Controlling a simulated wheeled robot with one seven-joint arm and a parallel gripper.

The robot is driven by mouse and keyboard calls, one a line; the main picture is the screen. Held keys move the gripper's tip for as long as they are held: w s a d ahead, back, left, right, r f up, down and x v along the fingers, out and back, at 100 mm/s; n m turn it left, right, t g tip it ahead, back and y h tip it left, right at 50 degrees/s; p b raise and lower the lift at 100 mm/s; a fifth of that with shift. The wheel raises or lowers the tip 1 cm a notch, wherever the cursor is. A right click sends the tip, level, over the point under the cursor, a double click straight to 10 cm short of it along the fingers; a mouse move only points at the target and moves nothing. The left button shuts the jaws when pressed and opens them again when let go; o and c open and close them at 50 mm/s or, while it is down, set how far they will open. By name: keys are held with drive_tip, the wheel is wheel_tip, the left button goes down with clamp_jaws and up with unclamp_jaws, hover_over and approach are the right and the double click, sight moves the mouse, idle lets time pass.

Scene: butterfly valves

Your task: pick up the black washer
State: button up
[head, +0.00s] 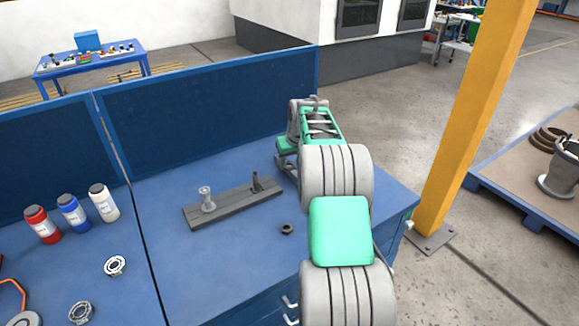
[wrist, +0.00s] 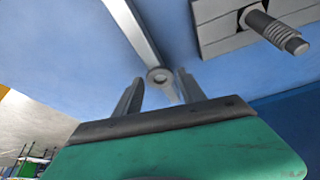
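A small dark ring-shaped piece (head: 287,229) lies on the blue bench in the head view; I cannot tell whether it is the black washer or a nut. My gripper (wrist: 158,88) has its two grey fingers spread apart in the wrist view. A grey ring-shaped end (wrist: 160,76) shows in the gap between the fingertips, and I cannot tell whether the fingers touch it. Nothing is clearly gripped. In the head view my arm hides the fingertips and part of the bench.
A grey fixture plate (head: 230,207) with a light post (head: 207,198) and a dark peg (head: 256,183) stands on the bench. The wrist view shows a threaded stud (wrist: 275,30). Three bottles (head: 72,212) and metal rings (head: 115,265) are at left. A blue panel (head: 210,110) closes the back.

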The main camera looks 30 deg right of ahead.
clamp_jaws()
idle(0.4)
